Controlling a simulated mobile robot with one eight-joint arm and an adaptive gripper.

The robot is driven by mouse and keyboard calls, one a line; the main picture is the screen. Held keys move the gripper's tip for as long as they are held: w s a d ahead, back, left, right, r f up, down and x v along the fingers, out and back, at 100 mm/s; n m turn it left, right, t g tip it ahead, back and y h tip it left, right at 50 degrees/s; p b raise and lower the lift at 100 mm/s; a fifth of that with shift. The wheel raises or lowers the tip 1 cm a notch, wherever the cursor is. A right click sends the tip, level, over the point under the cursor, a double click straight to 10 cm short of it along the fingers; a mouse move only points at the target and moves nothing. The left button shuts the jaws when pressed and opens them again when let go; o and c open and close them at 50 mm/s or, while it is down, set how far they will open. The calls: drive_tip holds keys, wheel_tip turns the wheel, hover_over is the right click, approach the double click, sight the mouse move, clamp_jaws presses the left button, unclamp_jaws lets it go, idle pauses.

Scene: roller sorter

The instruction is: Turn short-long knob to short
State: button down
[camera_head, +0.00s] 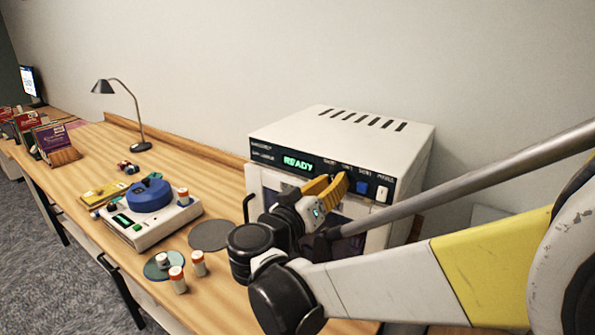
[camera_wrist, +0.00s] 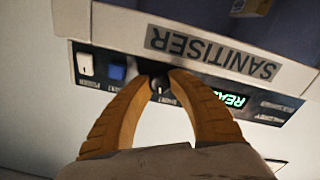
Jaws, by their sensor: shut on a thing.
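The knob (camera_wrist: 159,88) is a small dark dial with a light pointer mark, on the dark control panel of the white sanitiser (camera_head: 340,130). In the wrist view the picture is upside down and the knob sits between the two yellow fingertips of my gripper (camera_wrist: 160,78). My gripper is shut on the knob. In the head view my gripper (camera_head: 328,188) reaches the panel and hides the knob. The label by the knob is partly covered, and I cannot tell its exact setting.
A blue button (camera_head: 362,188) and a white switch (camera_head: 382,193) sit beside the knob. The green display (camera_head: 298,163) reads READY. A blue-topped device (camera_head: 149,197), several small bottles (camera_head: 198,263) and a lamp (camera_head: 123,100) stand on the wooden bench to the left.

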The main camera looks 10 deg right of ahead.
drive_tip(key=c, duration=1.2)
unclamp_jaws()
drive_tip(key=shift+o, duration=0.2)
drive_tip(key=v, duration=1.2)
